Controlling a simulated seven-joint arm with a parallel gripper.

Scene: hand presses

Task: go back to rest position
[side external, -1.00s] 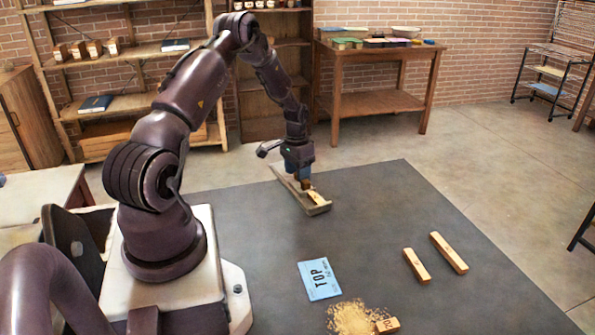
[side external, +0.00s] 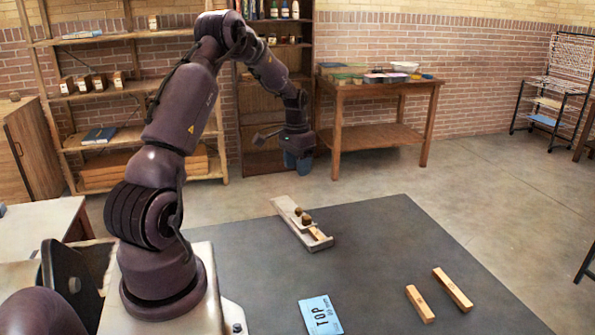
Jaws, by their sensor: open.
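My gripper (side external: 297,172) is raised in the air above and behind the far edge of the dark mat, clear of everything on it. It is small in this view; it looks open and nothing shows between its fingers. Below it, a pale wooden tray-like holder (side external: 290,212) lies on the dark mat (side external: 375,240), with a few small wooden pieces (side external: 304,217) in it. The gripper is not touching the holder or the pieces.
Two wooden bars (side external: 452,289) (side external: 419,303) lie on the mat at right. A blue card marked TOP (side external: 320,316) lies at the front. A wooden table (side external: 375,130) with bowls and coloured items stands behind. Shelves (side external: 150,100) line the wall. The mat's middle is clear.

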